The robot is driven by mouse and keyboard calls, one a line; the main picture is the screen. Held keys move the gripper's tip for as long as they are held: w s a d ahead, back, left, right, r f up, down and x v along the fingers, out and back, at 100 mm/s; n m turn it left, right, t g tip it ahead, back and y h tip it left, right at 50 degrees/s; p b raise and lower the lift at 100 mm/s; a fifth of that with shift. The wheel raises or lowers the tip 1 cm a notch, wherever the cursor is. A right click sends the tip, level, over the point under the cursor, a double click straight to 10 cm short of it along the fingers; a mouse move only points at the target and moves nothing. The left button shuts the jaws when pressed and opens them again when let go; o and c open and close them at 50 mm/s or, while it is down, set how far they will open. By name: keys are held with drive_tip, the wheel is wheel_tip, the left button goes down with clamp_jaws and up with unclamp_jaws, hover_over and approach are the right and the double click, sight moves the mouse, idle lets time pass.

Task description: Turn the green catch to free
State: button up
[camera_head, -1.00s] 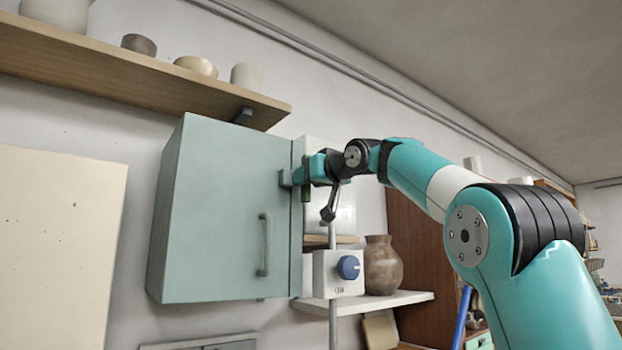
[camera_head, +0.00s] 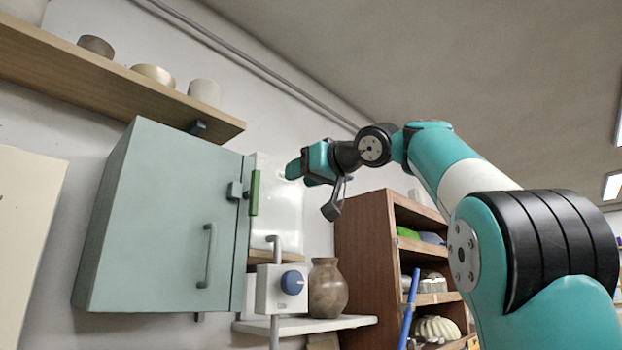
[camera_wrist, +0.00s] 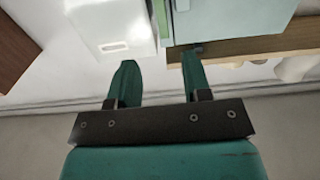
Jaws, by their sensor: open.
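The green catch (camera_head: 254,192) is a slim upright bar at the right edge of the pale teal cabinet (camera_head: 160,225), beside a grey block on the door. In the wrist view, a green strip that looks like the catch (camera_wrist: 161,17) shows near the top, by the cabinet's edge. My gripper (camera_head: 299,172) is up and to the right of the catch, apart from it. In the wrist view its two fingers (camera_wrist: 158,65) are spread with nothing between them.
A white box with a blue knob (camera_head: 292,282) and a brown vase (camera_head: 327,289) are below. A wooden shelf with pots (camera_head: 110,85) runs above the cabinet. A brown bookcase (camera_head: 365,245) stands to the right. Clear wall lies around my gripper.

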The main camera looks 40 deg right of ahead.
drive_tip(key=shift+s, duration=1.1)
drive_tip(key=w+a+f+n+g+y+b, duration=0.1)
drive_tip(key=a+f+g+y+b, duration=0.15)
drive_tip(key=a+f, duration=0.65)
drive_tip(key=w+a+f+g+y+b, duration=0.1)
drive_tip(key=w+a+f+g+b, duration=0.15)
drive_tip(key=f, duration=1.25)
drive_tip(key=a+f+n+g+y+b, duration=0.15)
drive_tip(key=a+f+g, duration=0.35)
drive_tip(key=f, duration=0.7)
drive_tip(key=s+a+f+n+g+b, duration=0.1)
drive_tip(key=s+a+f+g, duration=0.1)
drive_tip(key=s+f, duration=0.5)
drive_tip(key=s+a+f+n+g+h+b, duration=0.1)
drive_tip(key=s+a+f+g+b, duration=0.1)
drive_tip(key=s+f, duration=0.5)
drive_tip(key=s+a+f+n+g+b, duration=0.2)
drive_tip(key=s+a+f+g, duration=0.2)
drive_tip(key=f, duration=1.1)
drive_tip(key=s+a, duration=0.1)
drive_tip(key=s, duration=0.2)
drive_tip(key=shift+s+a, duration=0.15)
drive_tip(key=shift+a, duration=0.05)
